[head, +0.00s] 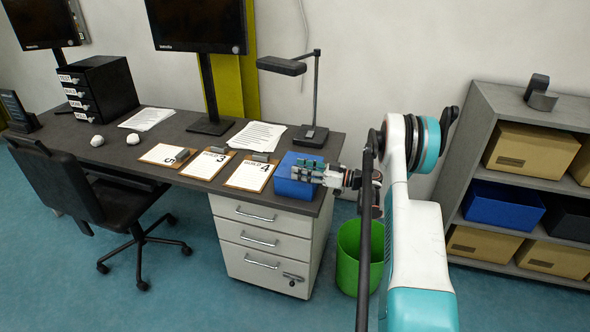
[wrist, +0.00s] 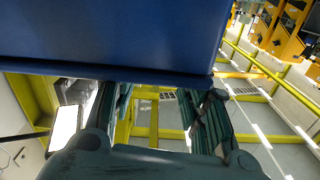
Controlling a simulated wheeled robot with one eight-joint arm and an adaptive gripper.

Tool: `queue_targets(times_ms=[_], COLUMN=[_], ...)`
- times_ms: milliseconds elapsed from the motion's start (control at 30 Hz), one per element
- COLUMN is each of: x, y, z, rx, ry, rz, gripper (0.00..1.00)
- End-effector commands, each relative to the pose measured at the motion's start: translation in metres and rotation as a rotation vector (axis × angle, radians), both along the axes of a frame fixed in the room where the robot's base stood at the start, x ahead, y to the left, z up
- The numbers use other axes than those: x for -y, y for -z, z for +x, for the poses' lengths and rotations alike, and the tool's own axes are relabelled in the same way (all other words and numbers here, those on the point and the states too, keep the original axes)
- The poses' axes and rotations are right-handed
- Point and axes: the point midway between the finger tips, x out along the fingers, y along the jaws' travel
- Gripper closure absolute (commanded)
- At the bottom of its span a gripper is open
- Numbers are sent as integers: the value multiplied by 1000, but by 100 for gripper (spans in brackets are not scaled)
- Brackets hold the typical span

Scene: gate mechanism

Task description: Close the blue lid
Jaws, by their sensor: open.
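A blue box (head: 290,184) stands on the right end of the desk (head: 120,155). I cannot tell its lid from its body in the head view. My gripper (head: 312,170) reaches in from the right, at the box's upper right side, and covers part of it. In the wrist view a large flat blue panel (wrist: 110,35) fills the top, its lower edge close to my fingertips. My gripper's fingers (wrist: 160,105) are spread apart with nothing between them. I cannot tell whether they touch the panel.
A desk lamp (head: 312,100) stands behind the box. Several clipboards (head: 250,174) lie left of it. White drawers (head: 262,240) are below, with a green bin (head: 350,262) beside them. A shelf (head: 465,135) with boxes is at the right.

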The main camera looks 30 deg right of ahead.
Motion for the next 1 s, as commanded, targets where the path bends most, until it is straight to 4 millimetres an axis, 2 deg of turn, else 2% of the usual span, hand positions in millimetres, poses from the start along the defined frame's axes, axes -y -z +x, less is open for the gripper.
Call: queue_targets(times_ms=[33,100,400,600,1000], x=[14,24,53,60,59], y=[5,4,3,2,0], z=[-12,-24,-63,-71,-71], rx=[-8,-7,-7,-3,-2], ry=[13,13,7,5,3], rz=[-5,-5,-4,-3,-2], gripper=[56,56,56,56,56])
